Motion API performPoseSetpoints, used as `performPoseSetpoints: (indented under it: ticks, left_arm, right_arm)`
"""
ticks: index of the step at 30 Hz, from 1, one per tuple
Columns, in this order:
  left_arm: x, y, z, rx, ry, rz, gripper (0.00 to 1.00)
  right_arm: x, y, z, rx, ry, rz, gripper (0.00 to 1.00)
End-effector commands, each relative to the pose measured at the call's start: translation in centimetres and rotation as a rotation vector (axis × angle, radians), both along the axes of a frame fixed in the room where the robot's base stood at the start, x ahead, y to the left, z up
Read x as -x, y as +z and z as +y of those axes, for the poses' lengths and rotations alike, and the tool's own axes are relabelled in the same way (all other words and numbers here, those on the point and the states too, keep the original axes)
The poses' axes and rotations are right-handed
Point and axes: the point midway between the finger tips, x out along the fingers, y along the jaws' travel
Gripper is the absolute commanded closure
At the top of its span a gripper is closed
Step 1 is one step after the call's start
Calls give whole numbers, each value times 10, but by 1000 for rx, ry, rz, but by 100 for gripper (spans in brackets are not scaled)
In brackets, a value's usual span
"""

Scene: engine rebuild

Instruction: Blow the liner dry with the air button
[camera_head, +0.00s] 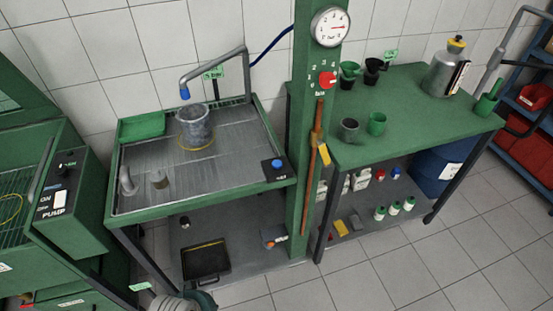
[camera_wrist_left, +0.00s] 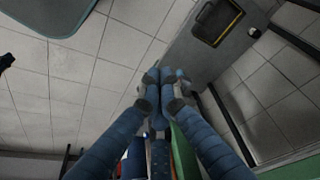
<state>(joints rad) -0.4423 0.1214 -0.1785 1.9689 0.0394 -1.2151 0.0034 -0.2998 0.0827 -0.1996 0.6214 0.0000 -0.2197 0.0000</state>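The liner (camera_head: 193,129), a grey metal cylinder, stands upright on the wire-grid top of the green wash bench (camera_head: 225,160), inside a yellow ring. A bent pipe ends in a blue-tipped air nozzle (camera_head: 184,94) above the liner, apart from it. The air button (camera_head: 278,163), a blue knob on a black plate, sits at the bench's front right corner. I cannot see whether the liner is wet. In the left wrist view, my left gripper (camera_wrist_left: 161,76) has its fingers together with nothing visible between them, pointing at floor and a grey shelf. My right gripper is not in view.
A green post (camera_head: 306,130) with a gauge (camera_head: 330,27) and red knob stands right of the bench. A green table (camera_head: 420,105) carries cups and a metal bottle (camera_head: 444,72). Tiled floor (camera_head: 400,270) in front is clear.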

Motion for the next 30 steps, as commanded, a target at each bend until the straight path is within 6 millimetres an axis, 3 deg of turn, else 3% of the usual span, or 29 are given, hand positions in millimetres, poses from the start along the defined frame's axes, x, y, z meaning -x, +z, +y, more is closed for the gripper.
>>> performPoseSetpoints:
  ticks: [1,3,6,12,15,21,25,30]
  left_arm:
    - [-13,28,-7,16,-13,-28,100]
    - [-27,57,-20,40,-36,-56,100]
    - [-51,94,-44,85,-85,-105,100]
    - [-107,148,-105,178,-224,-203,100]
    - [-138,168,-137,220,-304,-247,100]
    - [-196,196,-183,265,-430,-309,100]
    - [-235,212,-199,271,-483,-339,100]
    - [-292,236,-202,257,-513,-378,100]
  right_arm:
    - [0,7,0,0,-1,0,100]
    - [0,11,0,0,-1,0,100]
    - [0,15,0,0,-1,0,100]
    - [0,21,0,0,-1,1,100]
    - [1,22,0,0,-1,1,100]
    - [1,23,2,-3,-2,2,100]
    - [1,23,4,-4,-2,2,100]
    - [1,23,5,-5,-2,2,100]
